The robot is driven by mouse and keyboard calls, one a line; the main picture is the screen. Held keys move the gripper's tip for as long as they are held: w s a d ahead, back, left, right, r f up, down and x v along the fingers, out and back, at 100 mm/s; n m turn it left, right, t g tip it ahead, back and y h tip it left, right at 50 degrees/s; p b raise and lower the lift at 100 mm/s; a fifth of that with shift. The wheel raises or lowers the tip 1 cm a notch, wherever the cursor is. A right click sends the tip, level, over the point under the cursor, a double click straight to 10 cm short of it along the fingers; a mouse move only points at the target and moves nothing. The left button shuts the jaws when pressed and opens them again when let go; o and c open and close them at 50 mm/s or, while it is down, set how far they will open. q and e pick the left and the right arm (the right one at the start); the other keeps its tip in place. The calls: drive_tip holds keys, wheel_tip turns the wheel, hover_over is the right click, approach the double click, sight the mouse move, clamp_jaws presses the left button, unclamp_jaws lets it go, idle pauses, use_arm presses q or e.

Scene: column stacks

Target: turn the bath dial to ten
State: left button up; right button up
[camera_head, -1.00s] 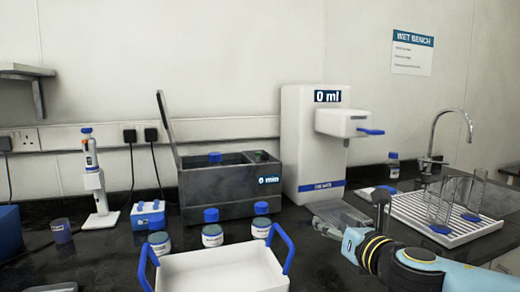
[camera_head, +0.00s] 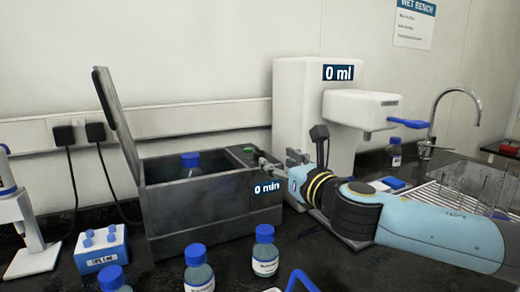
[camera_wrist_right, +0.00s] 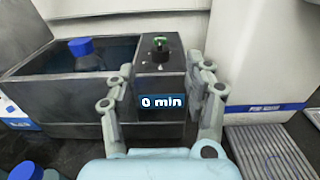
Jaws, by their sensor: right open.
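The bath (camera_head: 195,210) is a dark grey box with its lid raised at the left and a display reading "0 min". Its dial, a dark knob with a green top, sits on the top right of the bath in the wrist view (camera_wrist_right: 160,45); its green top also shows in the head view (camera_head: 248,150). A blue-capped bottle (camera_head: 190,162) stands inside the bath. My right gripper (camera_head: 272,163) is open and empty in front of the dial. In the wrist view its fingers lie either side of the display, short of the dial. My left gripper is not in view.
A white dispenser (camera_head: 300,85) reading "0 ml" stands right of the bath, close behind my right arm. Blue-capped bottles (camera_head: 265,255) stand in front of the bath. A small white and blue rack (camera_head: 102,250) is at the left, and a drain rack with glassware (camera_head: 450,195) at the right.

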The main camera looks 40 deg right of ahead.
sight(262, 151)
drive_tip(key=x, duration=0.6)
drive_tip(key=shift+w+d+p, duration=0.1)
drive_tip(key=shift+w+p, duration=0.3)
drive_tip(key=shift+w+d, duration=0.2)
drive_tip(key=shift+w, duration=0.45)
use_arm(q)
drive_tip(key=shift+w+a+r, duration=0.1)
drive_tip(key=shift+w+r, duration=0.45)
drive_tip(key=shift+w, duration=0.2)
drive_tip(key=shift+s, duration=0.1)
use_arm(e)
drive_tip(key=c, duration=0.3)
clamp_jaws()
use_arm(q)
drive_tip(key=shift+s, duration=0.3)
